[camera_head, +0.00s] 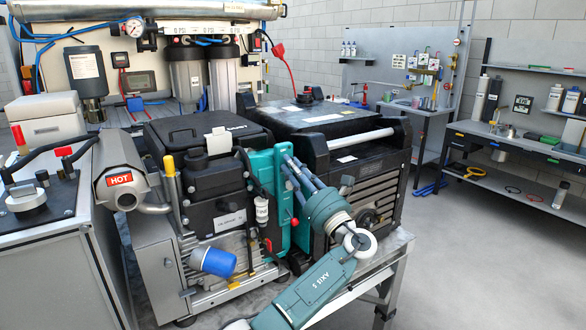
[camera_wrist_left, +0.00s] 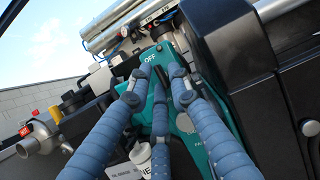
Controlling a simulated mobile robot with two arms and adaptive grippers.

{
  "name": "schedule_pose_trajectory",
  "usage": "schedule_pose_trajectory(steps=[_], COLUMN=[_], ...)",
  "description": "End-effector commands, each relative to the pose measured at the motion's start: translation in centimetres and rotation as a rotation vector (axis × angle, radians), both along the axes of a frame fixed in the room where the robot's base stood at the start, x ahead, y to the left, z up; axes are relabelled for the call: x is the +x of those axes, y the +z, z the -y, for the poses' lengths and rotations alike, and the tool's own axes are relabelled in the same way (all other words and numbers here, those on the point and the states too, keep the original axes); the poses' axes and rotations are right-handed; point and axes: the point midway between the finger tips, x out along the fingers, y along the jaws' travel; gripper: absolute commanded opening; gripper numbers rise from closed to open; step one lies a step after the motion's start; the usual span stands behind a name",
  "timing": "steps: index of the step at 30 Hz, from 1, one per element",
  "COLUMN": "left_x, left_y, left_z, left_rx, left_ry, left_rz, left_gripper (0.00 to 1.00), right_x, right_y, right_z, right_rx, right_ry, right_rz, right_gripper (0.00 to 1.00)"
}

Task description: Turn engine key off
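The engine's teal key panel (camera_head: 264,165) stands upright between the two machine blocks. In the left wrist view the panel (camera_wrist_left: 162,118) carries an "OFF" label (camera_wrist_left: 150,57) near its top. My left gripper (camera_head: 286,160) reaches the panel's upper part from the front. In the left wrist view its blue-grey fingers (camera_wrist_left: 161,74) point at the area just below the label, with a narrow gap between the tips. A dark piece shows in that gap. The key cannot be made out clearly, nor whether the fingers touch it. My right gripper is not in view.
A hot exhaust pipe (camera_head: 124,187) and a blue filter (camera_head: 213,262) are on the left. A black machine block (camera_head: 355,185) stands close on the panel's right. A workbench (camera_head: 520,140) stands at the far right, with open floor (camera_head: 460,260) in front.

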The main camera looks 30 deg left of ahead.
Motion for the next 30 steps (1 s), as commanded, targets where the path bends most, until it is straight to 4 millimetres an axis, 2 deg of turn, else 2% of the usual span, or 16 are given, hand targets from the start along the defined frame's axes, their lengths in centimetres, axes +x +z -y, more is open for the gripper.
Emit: schedule_pose_trajectory(steps=[5,18,24,30], left_x=[-0.3,-3.3,-4.0,-4.1], left_y=[-0.6,-3.9,-4.6,-4.6], left_z=[1.0,8.3,9.9,10.2], left_rx=[0.000,-0.001,-0.001,0.000], left_ry=[-0.002,-0.001,0.000,0.001], left_rz=[-0.002,-0.002,0.000,0.000], left_gripper=[0.19,0.19,0.19,0.19], right_x=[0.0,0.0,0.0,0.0], right_y=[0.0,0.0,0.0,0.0], right_z=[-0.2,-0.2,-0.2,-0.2], right_rx=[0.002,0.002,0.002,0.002], right_ry=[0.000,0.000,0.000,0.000], right_rz=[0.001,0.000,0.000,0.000], right_gripper=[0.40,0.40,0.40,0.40])
